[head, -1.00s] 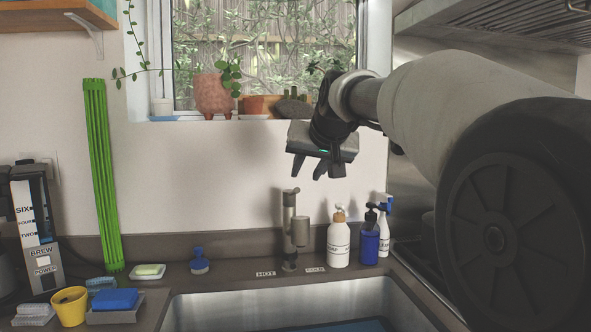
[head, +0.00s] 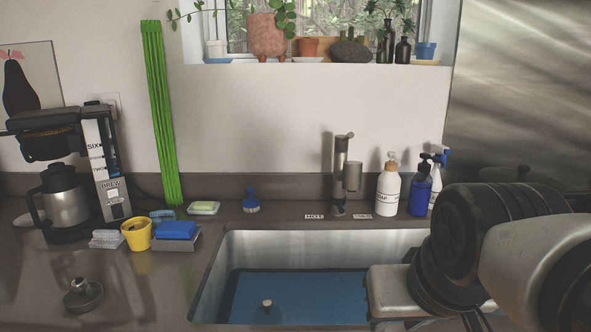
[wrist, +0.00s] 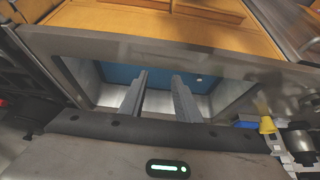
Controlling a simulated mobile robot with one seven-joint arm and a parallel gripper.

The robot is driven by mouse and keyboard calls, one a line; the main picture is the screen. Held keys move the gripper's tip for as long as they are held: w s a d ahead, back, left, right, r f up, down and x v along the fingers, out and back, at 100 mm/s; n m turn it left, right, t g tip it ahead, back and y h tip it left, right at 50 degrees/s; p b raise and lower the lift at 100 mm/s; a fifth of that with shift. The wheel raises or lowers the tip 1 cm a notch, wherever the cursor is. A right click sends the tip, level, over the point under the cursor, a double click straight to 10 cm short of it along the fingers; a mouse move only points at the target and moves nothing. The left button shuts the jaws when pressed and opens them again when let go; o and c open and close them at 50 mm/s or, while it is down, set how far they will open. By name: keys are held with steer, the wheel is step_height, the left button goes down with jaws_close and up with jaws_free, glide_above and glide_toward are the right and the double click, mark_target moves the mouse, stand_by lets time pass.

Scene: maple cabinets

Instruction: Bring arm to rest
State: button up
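My gripper shows in the wrist view (wrist: 160,76) with its two grey fingers apart and nothing between them. Behind the fingers is the sink with its blue bottom. In the head view, my arm is folded low at the right, and the pale gripper body (head: 393,291) covers the right part of the sink (head: 215,268). The fingertips are not clear in the head view.
The faucet (head: 341,175) and soap bottle (head: 388,191) stand behind the sink. A yellow cup (head: 136,236), blue sponge (head: 176,230) and coffee maker (head: 104,170) are on the left counter. Wooden cabinets (wrist: 120,22) show in the wrist view.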

step_height(320, 180, up, 20)
steer(key=s+p, duration=0.1)
steer(key=p, duration=2)
steer(key=shift+s+p, duration=0.3)
steer(key=shift+s, duration=0.1)
